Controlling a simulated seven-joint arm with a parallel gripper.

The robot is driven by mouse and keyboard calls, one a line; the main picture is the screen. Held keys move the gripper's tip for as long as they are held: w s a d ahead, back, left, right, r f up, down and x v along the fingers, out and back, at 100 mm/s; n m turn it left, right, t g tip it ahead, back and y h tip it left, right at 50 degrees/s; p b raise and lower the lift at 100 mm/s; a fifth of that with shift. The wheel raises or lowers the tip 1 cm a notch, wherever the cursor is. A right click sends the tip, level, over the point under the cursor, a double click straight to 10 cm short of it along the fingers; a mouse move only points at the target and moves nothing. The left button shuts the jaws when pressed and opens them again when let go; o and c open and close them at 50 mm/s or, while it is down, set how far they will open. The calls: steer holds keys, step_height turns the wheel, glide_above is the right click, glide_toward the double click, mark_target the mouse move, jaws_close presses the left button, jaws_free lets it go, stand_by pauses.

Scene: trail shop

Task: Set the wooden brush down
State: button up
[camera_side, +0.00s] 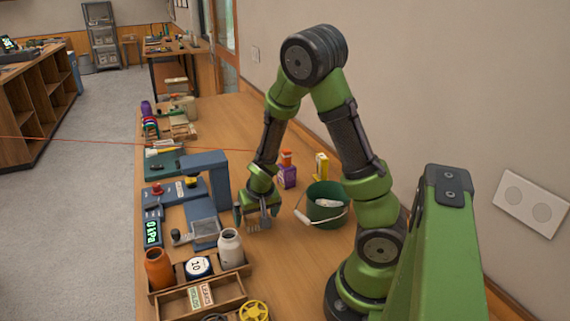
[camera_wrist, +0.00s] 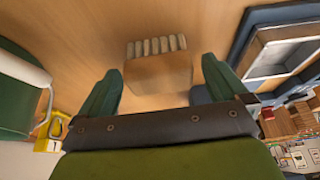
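The wooden brush (camera_wrist: 158,75) is a small block with a row of pale bristles along one edge, seen in the wrist view. It lies between the two green fingers of my gripper (camera_wrist: 161,68), with a gap of bare wood on both sides. My gripper is open around it. In the side view my gripper (camera_side: 257,212) is low over the bench, and the brush (camera_side: 258,221) shows small and greyish between the fingers. It appears to be on or very near the bench top; the exact contact is hard to tell.
A dark green bucket (camera_side: 325,212) with a handle stands just right of the gripper. A blue press-like frame (camera_side: 207,162) and a grey plate (camera_side: 203,217) are to the left. A wooden tray (camera_side: 240,266) with jars is in front. Purple (camera_side: 287,177) and yellow (camera_side: 321,166) containers stand behind.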

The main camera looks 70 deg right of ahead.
steer(key=shift+r, duration=0.15)
steer(key=v, duration=1.2)
steer(key=s+a+r+n+t+y, duration=0.4)
steer(key=a+r, duration=0.7)
steer(key=a, duration=0.4)
steer(key=shift+s+r+n+y, duration=0.25)
steer(key=shift+s+n+y, duration=0.25)
steer(key=shift+s+y, duration=0.15)
